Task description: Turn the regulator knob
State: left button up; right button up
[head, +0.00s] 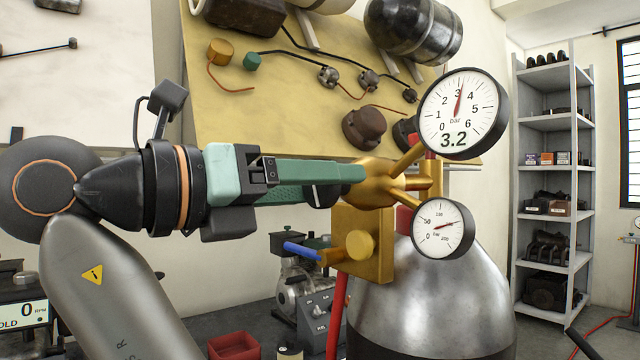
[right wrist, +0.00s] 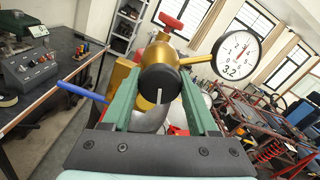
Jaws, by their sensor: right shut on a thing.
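The brass regulator (head: 378,185) sits on top of a grey gas cylinder (head: 430,290). Its large dial (head: 458,112) has a red needle just past 3 and the figure 3.2. A smaller dial (head: 442,228) is below. The black regulator knob (right wrist: 160,82) faces the right wrist camera. My right gripper (head: 350,172) reaches the regulator from the left in the head view, with green fingers around the knob; in the right wrist view (right wrist: 160,100) the fingers lie on both sides of it. My left gripper is not in view.
A brass block with a round knob (head: 361,244) and a blue hose end (head: 302,251) sit below the fingers. A yellow board (head: 290,115) with mounted parts stands behind. A shelf rack (head: 548,123) is at the right. A workbench (right wrist: 40,90) shows in the wrist view.

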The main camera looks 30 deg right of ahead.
jog(key=shift+m, duration=0.6)
jog(key=o, duration=1.4)
jog(key=shift+c, duration=0.2)
